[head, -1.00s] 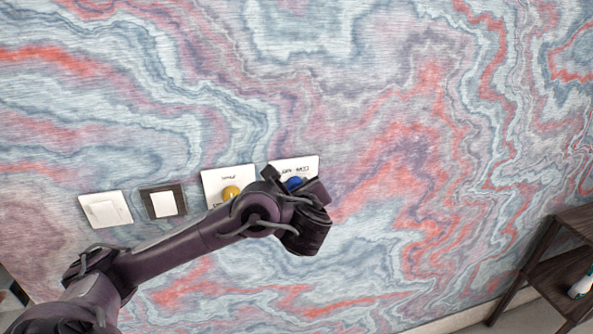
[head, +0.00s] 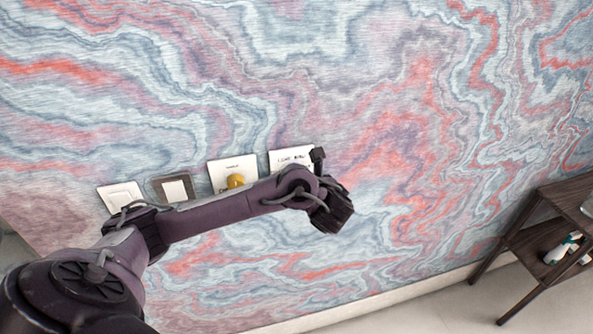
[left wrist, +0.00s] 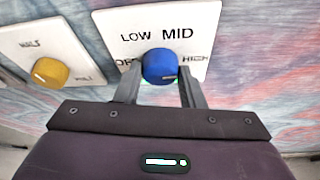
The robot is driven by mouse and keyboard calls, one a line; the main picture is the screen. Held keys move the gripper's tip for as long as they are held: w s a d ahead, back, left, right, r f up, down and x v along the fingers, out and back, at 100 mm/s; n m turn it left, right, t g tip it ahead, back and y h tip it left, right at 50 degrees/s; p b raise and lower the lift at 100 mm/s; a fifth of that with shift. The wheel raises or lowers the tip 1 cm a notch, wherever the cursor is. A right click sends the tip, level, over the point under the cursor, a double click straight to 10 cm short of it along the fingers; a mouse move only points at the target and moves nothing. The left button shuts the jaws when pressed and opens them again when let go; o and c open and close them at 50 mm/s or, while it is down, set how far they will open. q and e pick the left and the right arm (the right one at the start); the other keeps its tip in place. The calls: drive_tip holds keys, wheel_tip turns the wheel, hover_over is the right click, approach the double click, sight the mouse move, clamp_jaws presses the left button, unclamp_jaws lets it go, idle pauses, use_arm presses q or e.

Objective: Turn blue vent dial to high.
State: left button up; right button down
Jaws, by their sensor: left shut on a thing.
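The blue vent dial (left wrist: 159,64) sits on a white plate (left wrist: 188,20) marked OFF, LOW, MID and HIGH in the left wrist view. A small pale mark shows near the dial's lower edge; I cannot tell for sure which label it points to. My left gripper (left wrist: 160,76) is shut on the blue dial, one finger at each side. In the head view the plate (head: 289,157) shows above my left arm. The dial and fingertips are hidden there behind the wrist. My right gripper is in neither view.
A yellow dial (head: 235,181) on its own white plate is left of the blue dial's plate. A dark-framed switch (head: 174,189) and a white switch (head: 121,196) are farther left. A dark wooden shelf (head: 540,240) stands at the right. The marbled wall right of the plates is bare.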

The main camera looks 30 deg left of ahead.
use_arm(q)
drive_tip(key=shift+f, duration=0.15)
idle(0.3)
drive_tip(key=o, duration=1)
drive_tip(key=p+v, duration=0.4)
drive_tip(key=v, duration=0.3)
drive_tip(key=shift+s+d+r, duration=0.2)
drive_tip(key=shift+d+r, duration=0.05)
drive_tip(key=shift+d, duration=0.05)
drive_tip(key=shift+f, duration=0.1)
